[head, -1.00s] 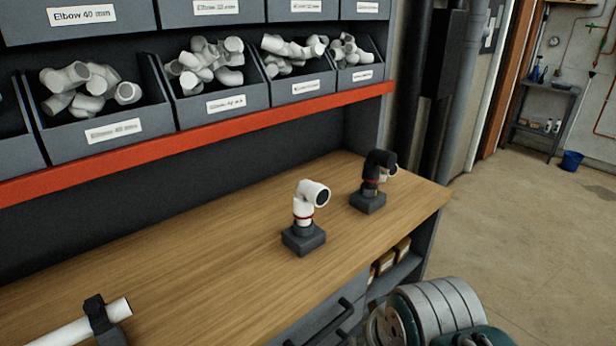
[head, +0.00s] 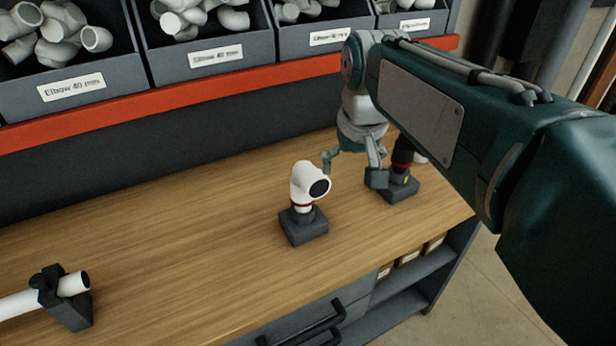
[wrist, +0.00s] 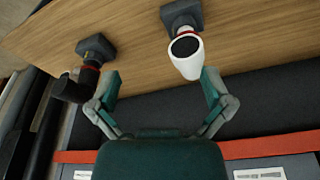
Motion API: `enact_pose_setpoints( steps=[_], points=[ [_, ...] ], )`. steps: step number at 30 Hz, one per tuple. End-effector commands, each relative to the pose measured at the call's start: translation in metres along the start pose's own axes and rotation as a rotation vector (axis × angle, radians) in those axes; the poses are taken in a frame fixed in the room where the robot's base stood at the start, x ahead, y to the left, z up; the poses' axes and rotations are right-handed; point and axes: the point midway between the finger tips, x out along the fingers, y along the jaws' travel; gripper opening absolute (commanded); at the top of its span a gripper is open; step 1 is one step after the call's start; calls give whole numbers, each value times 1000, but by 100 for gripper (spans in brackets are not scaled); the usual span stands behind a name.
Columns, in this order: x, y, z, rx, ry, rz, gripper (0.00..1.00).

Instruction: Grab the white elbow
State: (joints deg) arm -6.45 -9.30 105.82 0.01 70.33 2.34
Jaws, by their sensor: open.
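The white elbow (head: 308,183) stands upright on a dark square stand (head: 303,226) on the wooden bench, its dark open end facing right and a red ring below it. It also shows in the wrist view (wrist: 186,58), near the right finger. My gripper (head: 352,172) is open and empty, to the right of the white elbow and in front of the black elbow. In the wrist view my gripper (wrist: 160,85) has its fingers spread, with bare bench between them. The black elbow (wrist: 72,88) is beyond the left finger; in the head view my gripper partly hides it.
Grey bins (head: 205,58) of white elbows stand above a red shelf edge (head: 100,125) behind the bench. A white pipe (head: 18,305) rests in a dark clamp (head: 65,300) at the front left.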

Motion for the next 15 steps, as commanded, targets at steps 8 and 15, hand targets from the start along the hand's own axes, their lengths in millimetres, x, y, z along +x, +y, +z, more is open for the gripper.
enact_pose_setpoints(
  steps=[8, 15],
  points=[
    [14, -27, -58, -28, -98, 1, 100],
    [34, -41, -101, -48, -177, -2, 100]
  ],
)
